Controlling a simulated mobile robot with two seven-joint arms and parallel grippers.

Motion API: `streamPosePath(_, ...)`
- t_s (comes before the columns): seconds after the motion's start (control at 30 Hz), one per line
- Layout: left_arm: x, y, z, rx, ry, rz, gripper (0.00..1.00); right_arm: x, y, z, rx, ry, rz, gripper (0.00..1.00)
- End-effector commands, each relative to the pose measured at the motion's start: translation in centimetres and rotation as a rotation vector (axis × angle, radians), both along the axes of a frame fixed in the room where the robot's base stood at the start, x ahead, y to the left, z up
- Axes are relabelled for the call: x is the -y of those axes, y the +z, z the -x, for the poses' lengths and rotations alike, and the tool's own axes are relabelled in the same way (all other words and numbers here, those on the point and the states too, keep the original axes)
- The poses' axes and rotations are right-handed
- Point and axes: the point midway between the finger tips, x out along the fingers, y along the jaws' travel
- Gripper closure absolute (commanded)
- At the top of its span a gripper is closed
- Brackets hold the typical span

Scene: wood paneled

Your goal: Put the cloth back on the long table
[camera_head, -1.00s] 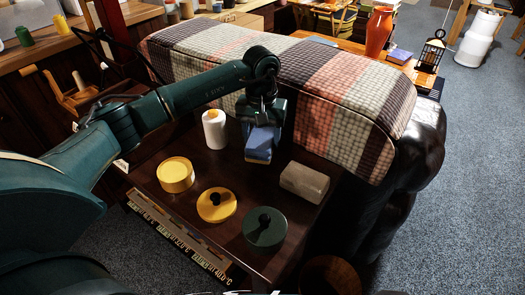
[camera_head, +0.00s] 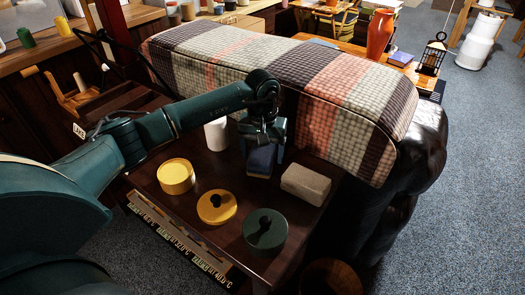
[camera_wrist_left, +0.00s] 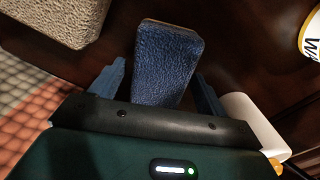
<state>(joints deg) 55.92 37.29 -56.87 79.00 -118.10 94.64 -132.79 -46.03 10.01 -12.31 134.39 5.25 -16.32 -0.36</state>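A blue, rough-textured folded pad (camera_head: 260,161), which I take for the cloth, sits on the dark brown table (camera_head: 205,245). In the left wrist view the blue cloth (camera_wrist_left: 165,62) lies between the two fingers, with gaps at its sides. My left gripper (camera_head: 264,139) is directly over it, pointing down, with its fingers apart; it also shows in the left wrist view (camera_wrist_left: 160,85). The gripper hides the cloth's upper part in the head view. My right gripper is in neither view.
Around the cloth stand a white bottle (camera_head: 216,134), a beige block (camera_head: 305,184), a yellow tin (camera_head: 175,176), a yellow lidded tin (camera_head: 216,206) and a green tin (camera_head: 265,231). A seat with a checked cover (camera_head: 345,95) rises behind the table.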

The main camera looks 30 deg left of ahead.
Motion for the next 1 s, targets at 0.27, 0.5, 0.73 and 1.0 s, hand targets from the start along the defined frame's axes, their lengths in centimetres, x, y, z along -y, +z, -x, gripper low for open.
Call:
streamPosePath(0.27, 0.0, 0.1, 0.0, 0.0, 0.0, 0.0, 0.21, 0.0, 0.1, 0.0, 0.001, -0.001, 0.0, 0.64)
streamPosePath(0.5, -0.1, 2.7, -0.1, 0.005, 0.0, -0.001, 0.21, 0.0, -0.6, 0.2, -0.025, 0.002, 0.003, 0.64)
streamPosePath(0.73, 0.0, 7.8, -0.1, 0.005, -0.001, 0.0, 0.21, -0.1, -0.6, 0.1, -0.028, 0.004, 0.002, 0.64)
streamPosePath(1.0, 0.0, 11.7, 0.0, 0.001, 0.001, 0.0, 0.21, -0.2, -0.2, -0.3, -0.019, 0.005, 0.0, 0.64)
